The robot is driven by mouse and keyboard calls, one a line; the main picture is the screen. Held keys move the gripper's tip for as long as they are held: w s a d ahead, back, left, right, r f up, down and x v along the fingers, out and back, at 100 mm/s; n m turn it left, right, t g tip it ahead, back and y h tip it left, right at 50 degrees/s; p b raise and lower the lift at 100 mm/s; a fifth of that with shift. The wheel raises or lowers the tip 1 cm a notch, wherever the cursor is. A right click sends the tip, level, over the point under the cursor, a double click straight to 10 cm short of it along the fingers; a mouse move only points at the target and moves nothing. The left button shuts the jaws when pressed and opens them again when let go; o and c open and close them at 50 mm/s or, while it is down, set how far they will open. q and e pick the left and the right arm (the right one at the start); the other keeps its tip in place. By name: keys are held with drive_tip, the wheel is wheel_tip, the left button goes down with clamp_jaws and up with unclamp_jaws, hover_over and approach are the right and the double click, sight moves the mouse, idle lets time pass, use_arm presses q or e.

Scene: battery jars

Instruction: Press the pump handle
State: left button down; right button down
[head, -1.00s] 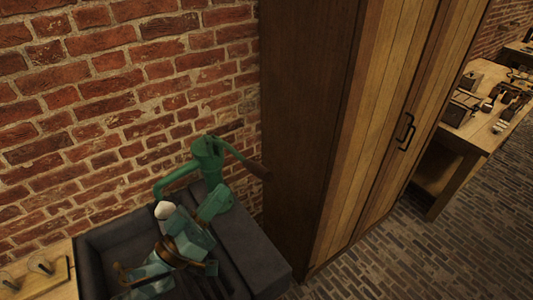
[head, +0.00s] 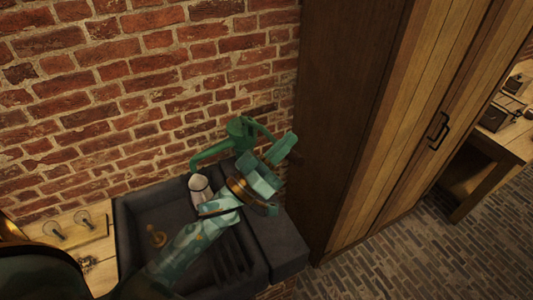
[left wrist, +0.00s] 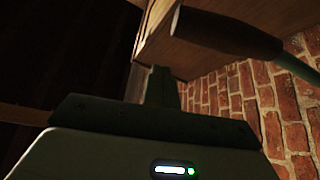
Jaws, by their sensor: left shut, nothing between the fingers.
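The green hand pump (head: 240,128) stands at the back of the dark sink by the brick wall. Its spout curves left over a pale jar (head: 199,186). Its handle runs right and is mostly hidden behind my left gripper (head: 284,149) in the head view. In the left wrist view the handle's dark brown grip (left wrist: 226,34) crosses the upper right, joined to a green rod. My left gripper's fingertips (left wrist: 162,74) are shut and empty, pointing toward the grip. They look apart from it, though contact is hard to judge. My right gripper is not in view.
The sink (head: 135,200) holds a small brown object (head: 156,236). A wooden board with glass pieces (head: 75,232) lies on the counter at left. A tall wooden cabinet (head: 345,130) stands close to the right of the pump. A workbench (head: 495,150) is farther right.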

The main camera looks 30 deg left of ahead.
sight(287, 157)
use_arm(q)
drive_tip(key=f, duration=0.3)
drive_tip(key=shift+d, duration=0.4)
drive_tip(key=shift+s+d+f, duration=0.15)
drive_tip(key=shift+s+f, duration=0.1)
drive_tip(key=shift+f, duration=0.05)
